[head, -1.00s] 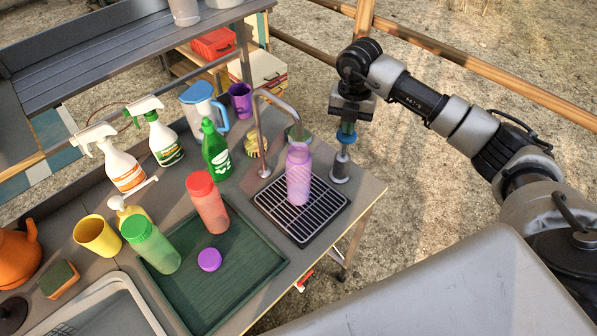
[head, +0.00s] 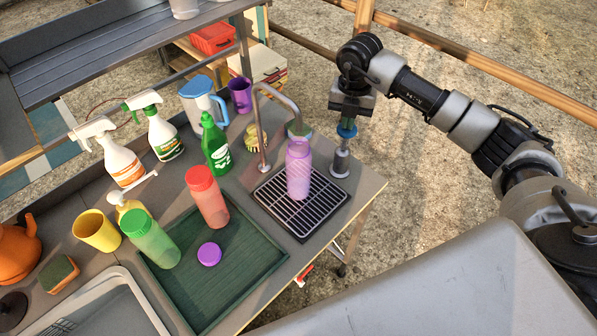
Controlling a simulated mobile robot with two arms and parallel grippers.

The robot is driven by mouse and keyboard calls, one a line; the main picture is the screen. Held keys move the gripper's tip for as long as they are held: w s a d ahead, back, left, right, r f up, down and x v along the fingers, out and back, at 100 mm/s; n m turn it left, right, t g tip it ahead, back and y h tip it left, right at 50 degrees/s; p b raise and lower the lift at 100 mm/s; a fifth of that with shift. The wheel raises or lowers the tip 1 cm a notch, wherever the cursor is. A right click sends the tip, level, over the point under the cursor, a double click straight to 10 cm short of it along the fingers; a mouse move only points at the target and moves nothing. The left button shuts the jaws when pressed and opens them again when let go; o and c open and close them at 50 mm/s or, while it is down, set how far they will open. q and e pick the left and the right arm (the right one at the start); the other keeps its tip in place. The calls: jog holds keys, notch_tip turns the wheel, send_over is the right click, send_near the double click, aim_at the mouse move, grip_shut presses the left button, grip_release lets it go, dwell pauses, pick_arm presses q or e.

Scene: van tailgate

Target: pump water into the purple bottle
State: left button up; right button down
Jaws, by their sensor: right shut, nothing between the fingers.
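The purple bottle (head: 299,172) stands upright and uncapped on the black drain grate (head: 275,203), under the outlet of the curved metal tap (head: 284,98). A hand pump (head: 341,160) with a blue top (head: 347,129) stands to the right of the bottle, at the counter's edge. My right gripper (head: 350,113) points down at the pump's top from above; it is shut with nothing held. I cannot tell if it touches the top. No water is visible. A purple cap (head: 209,254) lies on the green tray. My left gripper is not in view.
The green tray (head: 250,262) holds red (head: 207,198) and green (head: 150,240) bottles. A green soap bottle (head: 214,148), jug (head: 203,102), purple mug (head: 240,93) and two sprayers stand behind. A sink (head: 95,312) is at lower left. Open ground lies right of the counter.

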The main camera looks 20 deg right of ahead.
aim_at(346, 133)
jog(key=shift+s+f+b, duration=0.1)
jog(key=shift+f+b, duration=1.35)
jog(key=shift+f, duration=0.8)
notch_tip(346, 133, up, 5)
jog(key=p, duration=0.3)
jog(key=shift+r+p, duration=0.1)
jog(key=shift+p, duration=0.25)
